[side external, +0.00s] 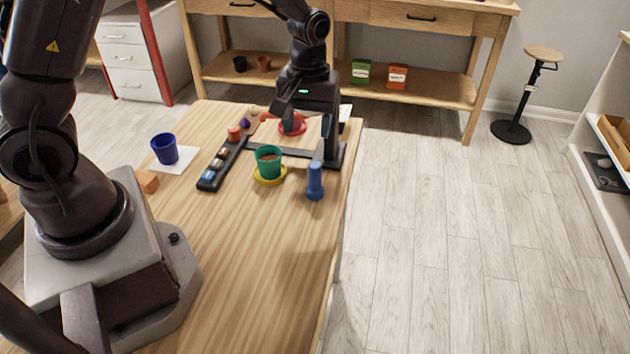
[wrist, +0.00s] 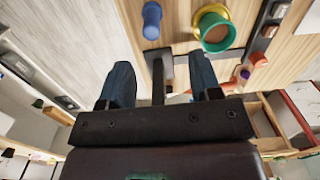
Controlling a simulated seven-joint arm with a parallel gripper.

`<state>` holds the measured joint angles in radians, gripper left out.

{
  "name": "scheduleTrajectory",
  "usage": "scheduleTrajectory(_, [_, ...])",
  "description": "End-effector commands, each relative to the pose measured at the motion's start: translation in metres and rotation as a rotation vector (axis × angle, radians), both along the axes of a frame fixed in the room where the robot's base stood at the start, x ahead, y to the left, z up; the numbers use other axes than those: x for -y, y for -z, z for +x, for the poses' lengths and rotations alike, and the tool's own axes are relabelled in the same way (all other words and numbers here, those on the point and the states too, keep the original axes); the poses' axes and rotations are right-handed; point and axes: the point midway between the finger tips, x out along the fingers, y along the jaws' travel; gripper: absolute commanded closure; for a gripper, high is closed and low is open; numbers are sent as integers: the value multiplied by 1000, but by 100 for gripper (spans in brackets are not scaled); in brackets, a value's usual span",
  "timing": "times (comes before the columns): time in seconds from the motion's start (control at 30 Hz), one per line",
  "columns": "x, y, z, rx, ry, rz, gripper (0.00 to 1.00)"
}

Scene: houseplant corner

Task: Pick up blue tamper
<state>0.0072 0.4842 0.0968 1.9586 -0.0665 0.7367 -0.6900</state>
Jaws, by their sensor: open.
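The blue tamper (side external: 315,181) stands upright on the table near its right edge, in front of my gripper in the side view. In the wrist view the tamper (wrist: 152,20) is at the top, beyond the fingertips, and nothing touches it. My gripper (side external: 303,130) is open and empty, over the far part of the table.
A green pot (side external: 268,163) with soil stands on a yellow saucer (side external: 270,180), left of the tamper. A black tray (side external: 210,182) holds several small items. A blue pot (side external: 164,149) sits on a white sheet (side external: 187,155). The table's front is clear.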

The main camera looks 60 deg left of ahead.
Motion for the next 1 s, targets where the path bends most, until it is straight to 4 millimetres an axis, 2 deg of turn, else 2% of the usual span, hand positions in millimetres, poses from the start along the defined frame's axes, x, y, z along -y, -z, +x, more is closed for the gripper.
scheduleTrajectory(0.03, [0, -5, 7, 27, -44, 2, 42])
scheduleTrajectory(0.17, [0, -3, 9, 37, -117, 3, 42])
scheduleTrajectory(0.27, [0, 10, 8, 34, -127, 3, 42])
scheduleTrajectory(0.5, [0, 55, 8, 32, -125, 3, 42])
scheduleTrajectory(0.77, [1, 76, 9, 35, -123, 3, 42])
scheduleTrajectory(1.0, [4, 110, 13, 33, -124, 2, 42])
